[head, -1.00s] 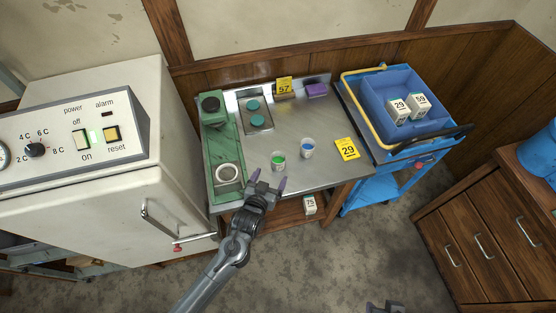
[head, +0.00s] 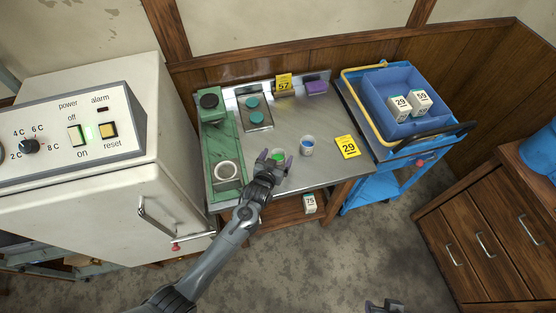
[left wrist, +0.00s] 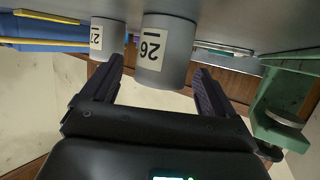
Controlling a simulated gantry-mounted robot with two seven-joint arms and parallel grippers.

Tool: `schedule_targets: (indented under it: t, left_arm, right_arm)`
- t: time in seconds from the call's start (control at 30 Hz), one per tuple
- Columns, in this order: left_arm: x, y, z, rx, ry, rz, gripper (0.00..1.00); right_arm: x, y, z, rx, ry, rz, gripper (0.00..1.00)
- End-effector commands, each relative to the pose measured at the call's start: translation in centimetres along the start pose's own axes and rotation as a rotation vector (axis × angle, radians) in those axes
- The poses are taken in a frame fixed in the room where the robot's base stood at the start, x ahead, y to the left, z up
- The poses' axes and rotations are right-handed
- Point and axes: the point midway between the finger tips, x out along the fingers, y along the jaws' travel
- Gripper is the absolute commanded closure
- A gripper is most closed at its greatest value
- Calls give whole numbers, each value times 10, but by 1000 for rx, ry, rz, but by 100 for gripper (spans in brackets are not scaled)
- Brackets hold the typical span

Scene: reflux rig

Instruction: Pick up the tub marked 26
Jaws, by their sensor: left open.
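The tub marked 26 (left wrist: 165,50) is a grey cylinder with a white label, seen upside down in the left wrist view. It stands between and ahead of my open left gripper's fingers (left wrist: 157,85), with gaps at both sides. In the head view the tub with green contents (head: 277,155) shows between the fingers of my left gripper (head: 275,161), partly hidden by them. A second tub marked 27 (left wrist: 107,38) stands beside it; the tub with blue contents (head: 307,146) is to the right in the head view. My right gripper (head: 384,306) barely shows at the bottom edge.
A blue cart (head: 375,82) stands right; a white cabinet (head: 150,190) left.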

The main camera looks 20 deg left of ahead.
Motion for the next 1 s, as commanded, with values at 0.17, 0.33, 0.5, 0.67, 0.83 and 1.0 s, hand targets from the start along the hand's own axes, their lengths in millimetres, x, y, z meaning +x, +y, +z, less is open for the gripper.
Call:
schedule_targets:
  t: [0.17,0.33,0.5,0.67,0.83,1.0]
  left_arm:
    - [1,0,0,0,0,0,12]
    - [0,0,0,0,0,0,31]
    - [0,0,0,0,0,0,57]
    - [0,0,0,0,1,0,74]
    - [0,0,0,0,1,0,74]
    - [0,0,-1,0,1,0,74]
  right_arm:
    - [0,1,0,-5,-1,4,57]
    - [0,2,0,-8,-1,7,57]
    - [0,2,0,-8,-1,6,57]
    - [0,2,0,-7,-1,6,57]
    - [0,1,0,-5,0,4,57]
    - [-1,0,0,-1,0,1,57]
